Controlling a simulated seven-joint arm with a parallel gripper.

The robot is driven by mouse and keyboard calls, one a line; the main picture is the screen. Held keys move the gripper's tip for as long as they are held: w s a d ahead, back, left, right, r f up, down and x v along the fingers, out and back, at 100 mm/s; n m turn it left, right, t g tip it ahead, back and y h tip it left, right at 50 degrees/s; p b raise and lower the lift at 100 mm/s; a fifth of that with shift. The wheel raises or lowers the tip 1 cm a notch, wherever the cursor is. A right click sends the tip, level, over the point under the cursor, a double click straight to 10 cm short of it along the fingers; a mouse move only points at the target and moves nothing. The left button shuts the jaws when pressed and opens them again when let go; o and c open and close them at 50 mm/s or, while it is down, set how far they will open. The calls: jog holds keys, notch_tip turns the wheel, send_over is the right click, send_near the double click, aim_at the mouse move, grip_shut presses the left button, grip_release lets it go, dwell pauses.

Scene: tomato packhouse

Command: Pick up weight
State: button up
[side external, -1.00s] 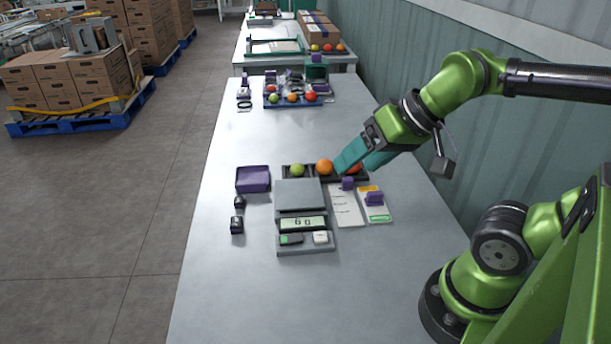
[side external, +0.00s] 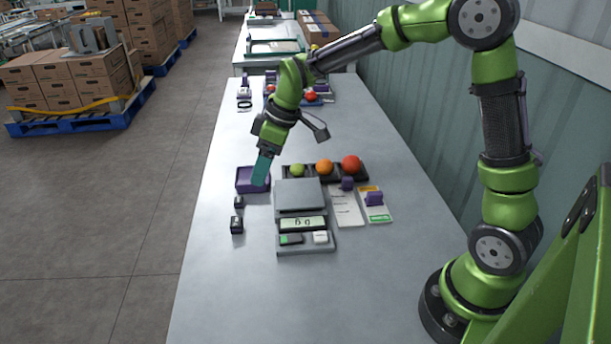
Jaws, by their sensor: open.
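Two small dark weights stand on the table left of the scale: a smaller one (side external: 239,202) and a larger one (side external: 237,225) nearer the camera. My gripper (side external: 261,174) points down with teal fingers, in front of the right part of the purple tray (side external: 242,182) in the picture. It is open with nothing seen in it, above and right of the smaller weight and apart from both weights. The gap between its fingers is hard to see from this side. The grey scale (side external: 300,195) has a lit display (side external: 303,224).
Behind the scale, a dark holder (side external: 311,175) bears a green tomato (side external: 297,170), an orange one (side external: 324,167) and a red one (side external: 351,164). Cards (side external: 346,207) with purple clips lie right of the scale. The table (side external: 250,300) is clear in front.

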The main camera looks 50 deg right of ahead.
jog(key=w+r+n, duration=0.1)
jog(key=n, duration=0.1)
send_over(236, 220)
jog(key=s+d, duration=0.2)
jog(key=f, duration=1)
jog(key=shift+w+f, duration=0.25)
jog(key=shift+f, duration=0.05)
jog(key=shift+x, duration=2.7)
jog(key=shift+s+a, duration=0.15)
jog(key=shift+c, duration=0.4)
jog(key=shift+r, duration=0.1)
jog(key=c, duration=1.2)
